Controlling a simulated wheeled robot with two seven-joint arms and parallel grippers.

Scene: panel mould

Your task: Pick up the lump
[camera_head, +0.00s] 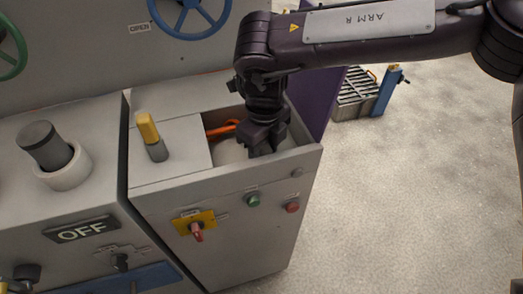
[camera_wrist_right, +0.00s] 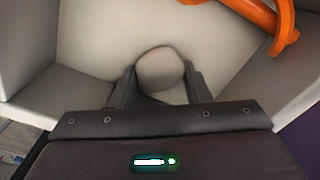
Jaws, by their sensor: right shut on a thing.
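The lump (camera_wrist_right: 160,72) is a pale grey, rounded piece, seen in the right wrist view between the two dark fingers of my right gripper (camera_wrist_right: 164,85). The fingers touch its sides and are shut on it. In the head view my right gripper (camera_head: 263,146) reaches down into an open bin (camera_head: 305,157) in the top of a grey cabinet. I cannot tell whether the lump rests on the bin floor. My left gripper is not in view.
An orange tool (camera_wrist_right: 262,18) lies in the bin close to the gripper; it also shows in the head view (camera_head: 222,129). A yellow-topped lever (camera_head: 148,128) stands left of the bin. The cabinet front carries buttons and a red switch (camera_head: 196,232). Open floor lies right.

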